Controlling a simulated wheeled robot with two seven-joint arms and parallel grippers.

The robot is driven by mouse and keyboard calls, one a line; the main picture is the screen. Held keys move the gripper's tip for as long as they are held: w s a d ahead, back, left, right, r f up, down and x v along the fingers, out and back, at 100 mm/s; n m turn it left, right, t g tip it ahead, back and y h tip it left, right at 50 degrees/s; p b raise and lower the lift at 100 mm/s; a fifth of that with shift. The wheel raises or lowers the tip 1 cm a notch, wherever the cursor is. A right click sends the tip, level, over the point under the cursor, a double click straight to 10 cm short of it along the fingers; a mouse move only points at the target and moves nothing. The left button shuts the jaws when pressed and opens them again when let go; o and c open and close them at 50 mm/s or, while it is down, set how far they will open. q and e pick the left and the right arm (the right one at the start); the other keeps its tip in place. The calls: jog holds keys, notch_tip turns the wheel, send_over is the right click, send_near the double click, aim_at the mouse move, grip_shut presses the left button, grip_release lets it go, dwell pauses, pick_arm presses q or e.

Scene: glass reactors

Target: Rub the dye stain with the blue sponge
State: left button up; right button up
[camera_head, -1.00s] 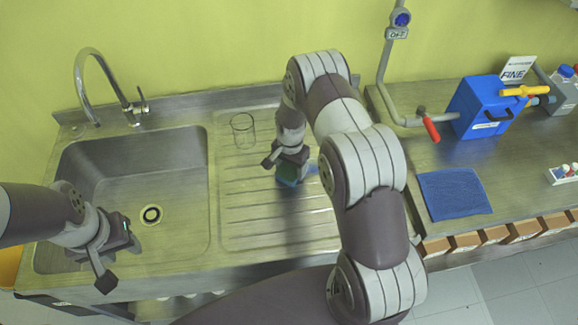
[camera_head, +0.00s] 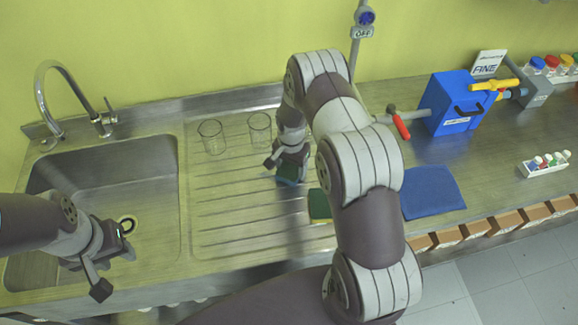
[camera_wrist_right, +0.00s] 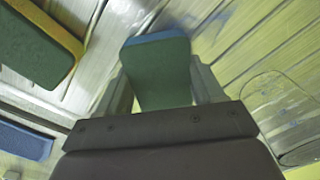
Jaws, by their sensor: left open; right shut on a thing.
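My right gripper (camera_head: 288,172) is shut on the blue sponge (camera_head: 291,181), above or at the ribbed steel drainboard (camera_head: 225,215); contact is unclear. In the right wrist view, the sponge shows its green face (camera_wrist_right: 160,75) and blue edge between the fingers (camera_wrist_right: 165,92). My left gripper (camera_head: 110,262) is open and empty over the front of the sink.
Two clear glass beakers (camera_head: 211,137) (camera_head: 260,130) stand behind my right gripper. A yellow-and-green sponge (camera_head: 319,205) lies beside my right forearm. A blue cloth (camera_head: 432,192) and blue device (camera_head: 455,103) are on the right counter. The sink (camera_head: 105,185) is at left.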

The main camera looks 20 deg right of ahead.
aim_at(294, 167)
jog(key=shift+s+d, duration=0.1)
jog(key=shift+d, duration=0.3)
jog(key=shift+d+r+p, duration=0.25)
jog(key=shift+r+p, duration=0.05)
jog(key=shift+r, duration=0.3)
jog(key=shift+d+r+p, duration=0.2)
jog(key=shift+r+p, duration=0.1)
jog(key=shift+r, duration=0.25)
jog(key=shift+a+r+p, duration=0.2)
jog(key=shift+r+p, duration=0.2)
jog(key=shift+r, duration=0.2)
jog(key=shift+a+r+p, duration=0.2)
jog(key=shift+r+p, duration=0.15)
jog(key=shift+r, duration=0.6)
jog(key=shift+d+r+p, duration=0.25)
jog(key=shift+r+p, duration=0.7)
jog(key=shift+r, duration=0.3)
jog(key=shift+a+r, duration=0.15)
jog(key=shift+a, duration=0.05)
pick_arm(q)
jog(key=r, duration=0.5)
jog(key=shift+a, duration=0.25)
jog(key=shift+d, duration=0.15)
pick_arm(e)
jog(key=shift+d, duration=0.1)
